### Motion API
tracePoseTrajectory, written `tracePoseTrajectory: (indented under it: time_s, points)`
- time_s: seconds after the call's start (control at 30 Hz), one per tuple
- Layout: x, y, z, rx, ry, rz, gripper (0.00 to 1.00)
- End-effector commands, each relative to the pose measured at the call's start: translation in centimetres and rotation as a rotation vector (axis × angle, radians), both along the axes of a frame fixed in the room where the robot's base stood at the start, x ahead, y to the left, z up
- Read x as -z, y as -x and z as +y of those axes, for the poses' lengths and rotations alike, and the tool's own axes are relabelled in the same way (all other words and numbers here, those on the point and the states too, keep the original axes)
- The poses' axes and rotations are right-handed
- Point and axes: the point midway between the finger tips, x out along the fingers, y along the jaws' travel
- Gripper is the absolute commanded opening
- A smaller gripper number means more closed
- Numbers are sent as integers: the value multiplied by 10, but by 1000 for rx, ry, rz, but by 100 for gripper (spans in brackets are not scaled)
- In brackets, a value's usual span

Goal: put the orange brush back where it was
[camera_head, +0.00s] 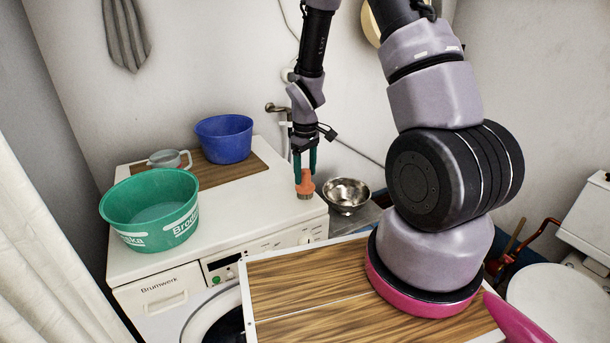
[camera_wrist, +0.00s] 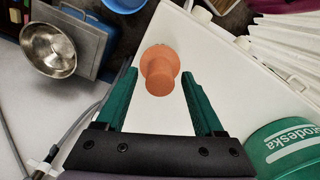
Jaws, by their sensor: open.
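The orange brush (camera_head: 305,184) stands upright on the white washing machine top (camera_head: 250,215), near its right front corner. In the wrist view the brush (camera_wrist: 160,72) shows from above, its narrow handle toward me and its wider part beyond. My gripper (camera_head: 304,166) points down over the brush, with green fingers. In the wrist view my gripper (camera_wrist: 159,76) is open, with one fingertip to each side of the brush and a visible gap on both sides. How far down the fingers reach along the handle is hard to tell.
A green basin (camera_head: 118,215), a blue bowl (camera_head: 224,140) and a grey cup (camera_head: 166,159) stand left of the brush. A wooden board (camera_head: 212,174) lies under the bowl. A metal bowl (camera_head: 347,194) sits close to its right. A wood-topped surface (camera_head: 300,285) is in front.

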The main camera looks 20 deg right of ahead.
Motion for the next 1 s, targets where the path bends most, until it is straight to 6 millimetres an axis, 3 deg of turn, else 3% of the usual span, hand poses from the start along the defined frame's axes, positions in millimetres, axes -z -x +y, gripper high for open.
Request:
tracePoseTrajectory:
  time_s: [0.4, 0.83, 1.0]
  points:
    - [-87, -1, 0, 1, -1, -4, 70]
    - [-125, 2, -2, 32, -5, -23, 70]
    - [-189, 17, -11, 186, -38, -116, 70]
